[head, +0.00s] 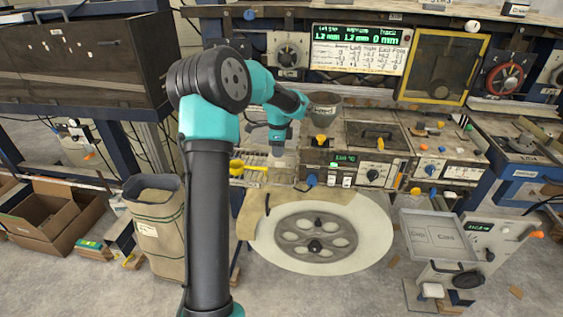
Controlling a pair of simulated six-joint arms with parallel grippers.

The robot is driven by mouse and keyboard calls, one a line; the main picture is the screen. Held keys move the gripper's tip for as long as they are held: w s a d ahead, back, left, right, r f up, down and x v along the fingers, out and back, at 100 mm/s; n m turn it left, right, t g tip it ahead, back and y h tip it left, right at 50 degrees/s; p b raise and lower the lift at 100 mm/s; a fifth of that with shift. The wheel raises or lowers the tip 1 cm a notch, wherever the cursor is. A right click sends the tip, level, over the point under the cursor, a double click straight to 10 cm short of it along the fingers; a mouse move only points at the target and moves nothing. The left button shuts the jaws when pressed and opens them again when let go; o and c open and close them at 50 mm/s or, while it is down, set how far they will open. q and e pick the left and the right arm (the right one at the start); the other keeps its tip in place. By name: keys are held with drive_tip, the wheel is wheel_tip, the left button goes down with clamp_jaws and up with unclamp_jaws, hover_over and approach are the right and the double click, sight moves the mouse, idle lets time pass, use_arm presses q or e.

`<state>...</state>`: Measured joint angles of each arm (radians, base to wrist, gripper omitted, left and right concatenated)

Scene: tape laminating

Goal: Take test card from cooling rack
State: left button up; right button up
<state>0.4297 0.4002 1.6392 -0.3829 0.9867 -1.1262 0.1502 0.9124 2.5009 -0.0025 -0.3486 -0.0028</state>
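My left arm rises from the bottom of the head view and bends forward over the bench. Its gripper (278,150) points down above a pale wire rack (282,175), likely the cooling rack, left of the control panel. The gripper is small and partly hidden by its own wrist, so I cannot tell whether its fingers are apart. I cannot make out a test card on the rack. A yellow-handled tool (240,167) lies at the rack's left side. My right gripper is not in view.
A grey pot (325,106) stands close to the right of the gripper. A control box (345,172) with knobs is right of the rack. A round white table (375,235) with a grey reel (315,238) is in front. A canvas bin (158,230) stands left.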

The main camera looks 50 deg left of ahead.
sight(280, 160)
use_arm(q)
drive_tip(key=shift+f, duration=0.15)
drive_tip(key=shift+w+d+f, duration=0.15)
drive_tip(key=shift+f, duration=2.45)
clamp_jaws()
